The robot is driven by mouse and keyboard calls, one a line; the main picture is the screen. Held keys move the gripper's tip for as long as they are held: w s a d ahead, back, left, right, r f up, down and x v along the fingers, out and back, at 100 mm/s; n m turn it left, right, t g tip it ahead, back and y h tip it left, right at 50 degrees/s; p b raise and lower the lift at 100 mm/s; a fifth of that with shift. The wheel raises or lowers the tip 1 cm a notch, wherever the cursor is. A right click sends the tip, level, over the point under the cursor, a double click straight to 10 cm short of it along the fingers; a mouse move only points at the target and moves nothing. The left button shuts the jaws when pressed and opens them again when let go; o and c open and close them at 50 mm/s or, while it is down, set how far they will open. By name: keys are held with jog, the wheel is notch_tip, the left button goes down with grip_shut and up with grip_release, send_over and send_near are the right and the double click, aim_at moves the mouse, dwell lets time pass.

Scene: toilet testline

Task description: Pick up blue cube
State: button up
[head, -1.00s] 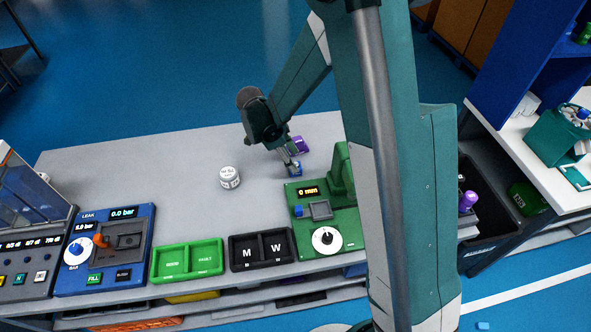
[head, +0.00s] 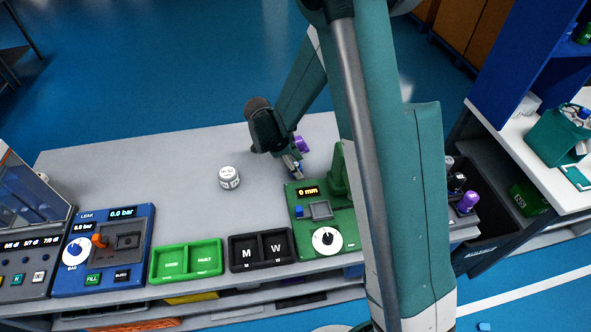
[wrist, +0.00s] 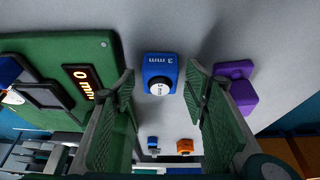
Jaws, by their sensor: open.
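The blue cube (wrist: 160,72), marked "3 mm" and with a pale round face bearing print, sits on the grey bench in the wrist view. My gripper (wrist: 160,88) is open, with one green-padded finger on each side of the cube's position. I cannot tell whether the cube is between the pads or just beyond the fingertips; no contact is clear. In the head view my gripper (head: 291,164) is low over the bench behind the green gauge station, and the cube (head: 298,173) is mostly hidden by the fingers.
A purple block (wrist: 235,82) lies close beside the right finger in the wrist view. The green gauge station (head: 328,240) reading "0 mm" stands close in front. A white jar (head: 229,178) stands left on the bench.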

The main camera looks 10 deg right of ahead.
jog(key=shift+c, duration=0.5)
jog(key=c, duration=0.9)
jog(key=shift+r, duration=0.1)
jog(key=shift+r+p, duration=0.65)
jog(key=shift+r, duration=4.25)
